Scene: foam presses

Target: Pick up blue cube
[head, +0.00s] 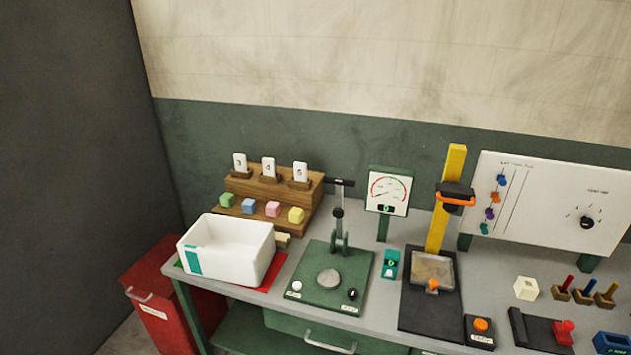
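The blue cube (248,206) sits on the lower step of a wooden rack (274,183) at the back left of the bench. A green cube (227,200) is on its left, and a pink cube (272,209) and a yellow cube (296,215) are on its right. A white bin (228,251) stands just in front of the rack, below the blue cube in the picture. Neither of my grippers shows in the head view.
A green press with a lever (328,278) stands right of the bin. A dial gauge (389,191), a yellow-column press (436,270) and a white panel (551,203) are farther right. A red cabinet (157,297) stands at the bench's left end.

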